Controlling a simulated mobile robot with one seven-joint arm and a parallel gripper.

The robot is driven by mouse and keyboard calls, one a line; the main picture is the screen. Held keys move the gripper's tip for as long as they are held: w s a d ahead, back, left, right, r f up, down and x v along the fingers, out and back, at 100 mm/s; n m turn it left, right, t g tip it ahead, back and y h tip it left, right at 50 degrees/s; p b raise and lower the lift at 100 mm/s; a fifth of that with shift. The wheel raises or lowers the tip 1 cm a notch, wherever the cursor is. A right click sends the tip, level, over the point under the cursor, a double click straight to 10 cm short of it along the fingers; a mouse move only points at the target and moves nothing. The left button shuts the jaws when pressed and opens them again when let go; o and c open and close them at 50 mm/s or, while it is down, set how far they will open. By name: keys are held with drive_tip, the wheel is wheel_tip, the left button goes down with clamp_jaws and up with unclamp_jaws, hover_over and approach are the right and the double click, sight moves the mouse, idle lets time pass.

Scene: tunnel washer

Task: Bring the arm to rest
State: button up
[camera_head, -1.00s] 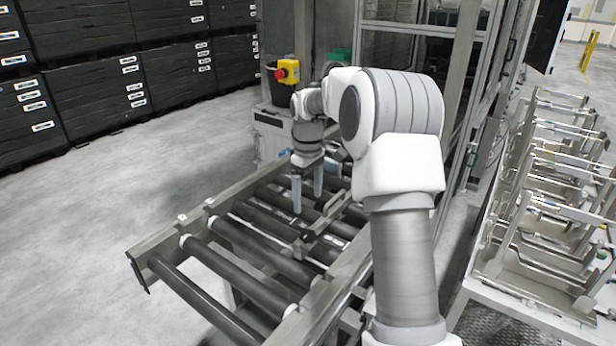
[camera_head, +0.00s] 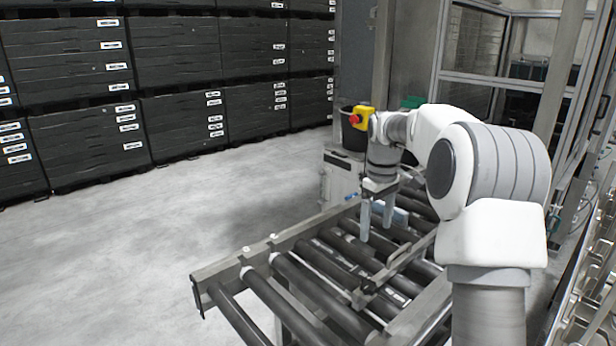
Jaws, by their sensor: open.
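My gripper (camera_head: 376,217) hangs from my bent white and grey arm, fingers pointing down above the roller conveyor (camera_head: 258,262). Its two light blue-grey fingers stand apart with nothing visible between them. A metal crossbar lies on the rollers just in front of the fingers; whether the fingertips touch anything below cannot be told. My arm covers the right part of the conveyor.
A yellow box with a red button (camera_head: 361,118) stands by a black bin (camera_head: 352,135) behind the conveyor. A glazed metal frame (camera_head: 505,82) rises at the right. Stacked black crates (camera_head: 175,135) line the back left. The floor (camera_head: 120,250) at left is clear.

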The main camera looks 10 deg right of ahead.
drive_tip(key=s+a+r+m+t, duration=0.1)
drive_tip(key=s+a+r, duration=0.15)
drive_tip(key=s, duration=0.25)
drive_tip(key=s+a+r+m+t+h, duration=0.1)
drive_tip(key=s+a+r, duration=0.1)
drive_tip(key=s+r, duration=0.3)
drive_tip(key=s+a+r+m+t, duration=0.1)
drive_tip(key=s+a+r, duration=0.15)
drive_tip(key=s, duration=0.35)
drive_tip(key=s+a+f+m+t, duration=0.1)
drive_tip(key=s+f, duration=0.1)
drive_tip(key=s, duration=0.6)
drive_tip(key=s+a+f+m+t+y, duration=0.1)
drive_tip(key=s+a+f+m, duration=0.1)
drive_tip(key=s, duration=0.6)
drive_tip(key=shift+s+a+f+t, duration=0.2)
drive_tip(key=shift+f+t, duration=0.1)
drive_tip(key=shift+f, duration=0.05)
